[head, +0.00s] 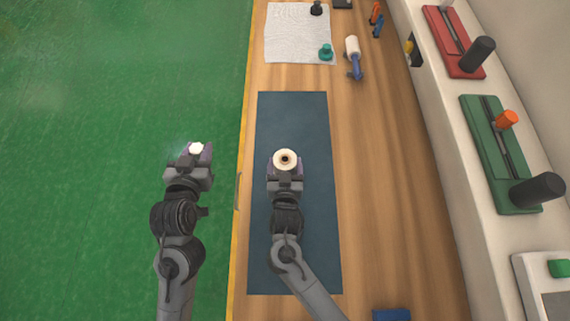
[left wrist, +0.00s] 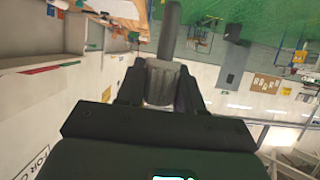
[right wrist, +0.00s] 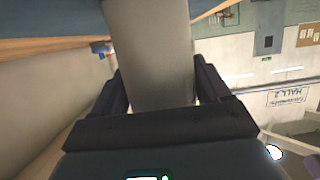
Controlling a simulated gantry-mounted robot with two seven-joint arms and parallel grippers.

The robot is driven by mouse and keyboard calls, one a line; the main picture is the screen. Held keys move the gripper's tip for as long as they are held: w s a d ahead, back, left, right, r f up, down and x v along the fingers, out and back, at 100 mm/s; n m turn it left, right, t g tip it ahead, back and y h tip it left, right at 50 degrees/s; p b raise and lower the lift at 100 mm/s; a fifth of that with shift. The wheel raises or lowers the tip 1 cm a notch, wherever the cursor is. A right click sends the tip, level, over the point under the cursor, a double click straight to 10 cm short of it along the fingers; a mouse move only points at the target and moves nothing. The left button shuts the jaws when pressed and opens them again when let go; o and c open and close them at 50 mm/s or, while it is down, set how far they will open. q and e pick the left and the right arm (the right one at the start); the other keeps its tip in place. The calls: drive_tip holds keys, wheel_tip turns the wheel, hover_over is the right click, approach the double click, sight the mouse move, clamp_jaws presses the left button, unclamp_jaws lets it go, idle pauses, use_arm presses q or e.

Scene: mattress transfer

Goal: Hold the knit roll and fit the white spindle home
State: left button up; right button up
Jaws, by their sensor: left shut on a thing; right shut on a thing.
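My left gripper (head: 190,160) is shut on the white spindle (head: 196,148), out over the green floor beyond the table's left edge. In the left wrist view the spindle (left wrist: 161,82) shows a thick ribbed part between the fingers and a thinner rod beyond. My right gripper (head: 285,174) is shut on the knit roll (head: 285,152) above the dark blue mat. The roll's round cream end with a dark centre hole faces the head camera. Its pale, wide side fills the middle of the right wrist view (right wrist: 150,50). The spindle and roll are apart, side by side.
The dark blue mat (head: 290,115) lies on the wooden table (head: 380,180). At the far end are a white textured sheet (head: 290,35), a green knob (head: 326,52) and a white-and-blue roller (head: 352,50). Red (head: 447,40) and green (head: 490,140) devices stand on the right ledge.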

use_arm(q)
drive_tip(key=shift+s+a+f, duration=0.1)
drive_tip(key=shift+f, duration=0.15)
drive_tip(key=w+d+r+m+h, duration=0.1)
drive_tip(key=d+r+m+h, duration=0.1)
drive_tip(key=d, duration=0.8)
drive_tip(key=w+d+r+m+g+h, duration=0.1)
drive_tip(key=w+d+r+m+h, duration=0.1)
drive_tip(key=d, duration=0.9)
drive_tip(key=shift+r+h, duration=0.3)
drive_tip(key=shift+r, duration=0.25)
drive_tip(key=shift+f, duration=0.15)
drive_tip(key=shift+f, duration=2.75)
drive_tip(key=shift+f, duration=0.5)
